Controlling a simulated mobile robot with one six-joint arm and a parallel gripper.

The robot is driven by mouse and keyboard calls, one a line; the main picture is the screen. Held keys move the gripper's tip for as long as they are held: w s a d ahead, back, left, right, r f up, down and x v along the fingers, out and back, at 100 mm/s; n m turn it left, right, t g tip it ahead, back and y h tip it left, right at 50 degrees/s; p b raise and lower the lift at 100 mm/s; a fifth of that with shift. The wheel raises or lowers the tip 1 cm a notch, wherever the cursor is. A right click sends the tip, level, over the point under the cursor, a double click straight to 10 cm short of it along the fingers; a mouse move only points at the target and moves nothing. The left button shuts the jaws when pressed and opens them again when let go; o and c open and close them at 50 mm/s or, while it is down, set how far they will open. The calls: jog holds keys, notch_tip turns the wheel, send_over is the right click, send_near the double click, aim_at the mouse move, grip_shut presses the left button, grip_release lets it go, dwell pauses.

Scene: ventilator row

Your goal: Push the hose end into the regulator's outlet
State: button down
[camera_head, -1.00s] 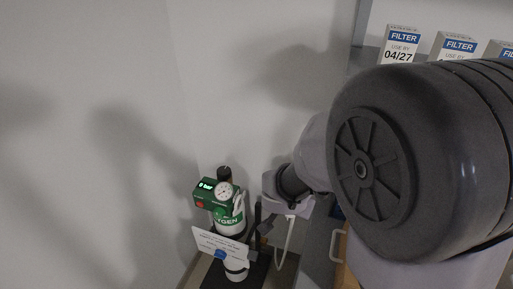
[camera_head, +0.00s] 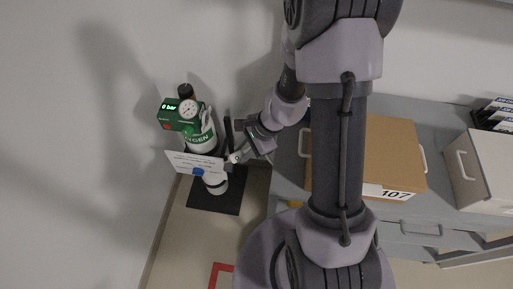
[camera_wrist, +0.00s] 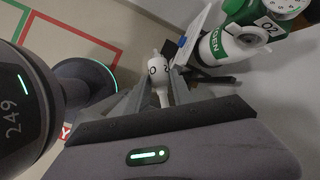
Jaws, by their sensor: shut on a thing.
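The green regulator (camera_head: 184,115) sits on top of the oxygen cylinder (camera_head: 200,140), with a round gauge and a display reading 0 bar. In the wrist view the regulator (camera_wrist: 252,14) is at the upper right, partly cut off. Its outlet is not clear in either view. In the head view my gripper (camera_head: 242,154) is right of the cylinder and below the regulator. The hose end is apart from the regulator body; most of the hose is hidden.
A white card (camera_head: 196,163) hangs in front of the cylinder. The cylinder stands on a black base (camera_head: 215,197) by the wall. A grey counter (camera_head: 287,170) at the right carries a brown box (camera_head: 390,150) and a pale bin (camera_head: 487,165). Floor is open in front.

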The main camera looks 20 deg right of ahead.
jog(key=w+d+f+m+t+y, duration=0.15)
jog(key=w+d+m+t, duration=0.4)
jog(key=w, duration=0.55)
jog(key=shift+m+g, duration=0.55)
jog(key=shift+g, duration=0.1)
jog(key=w+a, duration=0.2)
jog(key=a, duration=0.1)
jog(key=w+a, duration=0.1)
jog(key=shift+w+a+f, duration=0.2)
jog(key=shift+w+f, duration=0.05)
jog(key=shift+f, duration=0.1)
jog(key=shift+a+r, duration=0.2)
jog(key=shift+w+a, duration=0.7)
jog(key=shift+a, duration=0.3)
dwell(0.5)
jog(key=c, duration=1)
grip_release()
jog(key=shift+a, duration=0.1)
jog(key=shift+c, duration=0.2)
